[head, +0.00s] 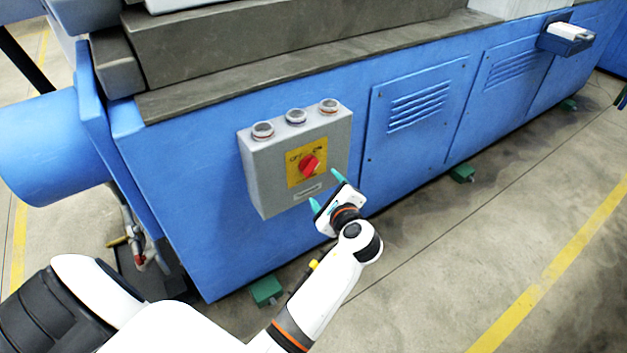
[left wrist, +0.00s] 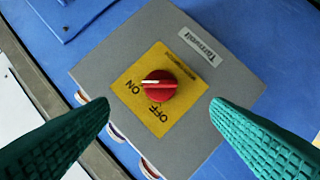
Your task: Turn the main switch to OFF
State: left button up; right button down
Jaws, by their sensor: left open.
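The main switch is a red rotary knob (head: 309,164) on a yellow plate (head: 295,181) on the front of a grey box. In the left wrist view the knob (left wrist: 160,86) shows a pale line across its grip; its marked end lies on the left, near the ON label (left wrist: 133,87). The OFF label (left wrist: 158,116) is below the knob there. My left gripper (head: 326,189) is open and empty, just in front of the box and a little below right of the knob. In the left wrist view its green fingers (left wrist: 160,104) stand apart on either side, not touching the knob. My right gripper is not in view.
The grey box (head: 262,183) is fixed to a blue machine (head: 210,230) and has several round buttons on top. A grey ledge (head: 300,62) runs above it. Vented panels (head: 418,107) lie to the right. The floor (head: 470,250) in front is clear.

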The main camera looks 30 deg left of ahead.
aim_at(313, 170)
pick_arm(q)
jog(key=b+x, duration=0.1)
jog(key=x, duration=0.9)
jog(key=shift+w+a+f+b, duration=0.1)
jog(key=shift+a+f+b, duration=0.05)
jog(key=shift+b, duration=0.15)
jog(key=shift+w+a+f, duration=0.1)
jog(key=shift+w+a, duration=0.2)
jog(key=shift+a, duration=0.05)
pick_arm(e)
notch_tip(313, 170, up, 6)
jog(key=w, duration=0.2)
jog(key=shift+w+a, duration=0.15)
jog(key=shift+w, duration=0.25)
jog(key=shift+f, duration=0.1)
pick_arm(q)
jog(key=c, duration=1)
